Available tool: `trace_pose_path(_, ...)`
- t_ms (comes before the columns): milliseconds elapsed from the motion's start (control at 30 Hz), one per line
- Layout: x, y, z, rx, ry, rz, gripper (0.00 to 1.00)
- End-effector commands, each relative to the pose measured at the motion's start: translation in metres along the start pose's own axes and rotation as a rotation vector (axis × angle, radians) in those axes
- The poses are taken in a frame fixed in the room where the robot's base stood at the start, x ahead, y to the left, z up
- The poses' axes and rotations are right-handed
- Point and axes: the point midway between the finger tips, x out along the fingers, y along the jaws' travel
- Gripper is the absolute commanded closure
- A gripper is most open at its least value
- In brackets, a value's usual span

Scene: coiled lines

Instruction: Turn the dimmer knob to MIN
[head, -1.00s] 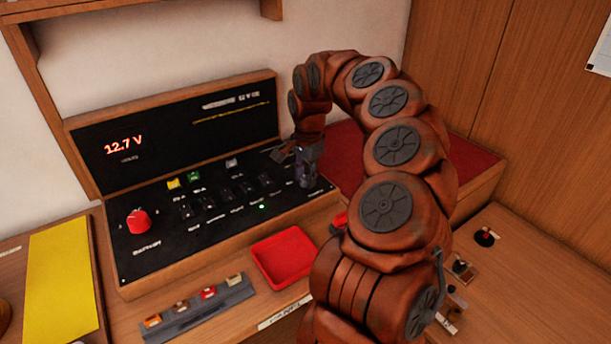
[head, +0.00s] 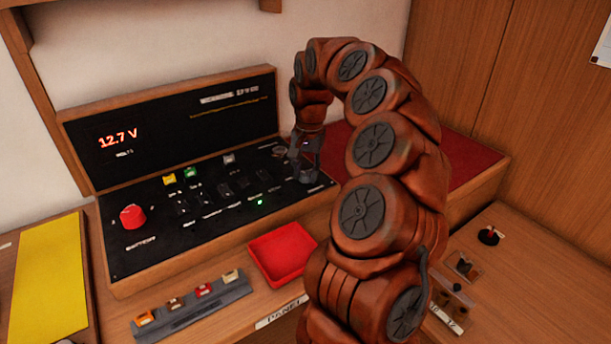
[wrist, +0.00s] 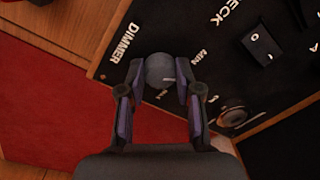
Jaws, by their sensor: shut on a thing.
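The dimmer knob (wrist: 160,69) is a round dark grey knob by the white DIMMER lettering in the wrist view. In the head view my gripper (head: 306,168) points down at the right end of the black panel (head: 150,262). There the fingers hide most of the knob.
A red knob (head: 132,216) is at the panel's left, with several switches between. A red tray (head: 281,281) and a fuse strip (head: 192,305) lie in front. A red mat (head: 470,166) is right of the panel. A round socket (wrist: 232,117) lies near the gripper.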

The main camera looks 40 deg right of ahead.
Motion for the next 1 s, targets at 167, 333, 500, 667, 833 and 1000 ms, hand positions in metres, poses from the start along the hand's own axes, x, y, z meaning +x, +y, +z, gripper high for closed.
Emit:
trace_pose_path(167,0.0017,0.0010,-0.0003,-0.166,-0.012,0.003,1.00)
trace_pose_path(333,0.0014,0.0014,-0.0006,-0.327,-0.022,0.001,1.00)
trace_pose_path(500,0.0003,0.0016,-0.0011,-0.488,-0.029,0.001,1.00)
trace_pose_path(667,-0.0001,0.0015,-0.0015,-0.640,-0.037,-0.001,1.00)
trace_pose_path(833,-0.0006,0.0015,-0.0020,-0.801,-0.046,-0.001,1.00)
trace_pose_path(1000,-0.0007,0.0014,-0.0024,-0.963,-0.055,0.000,1.00)
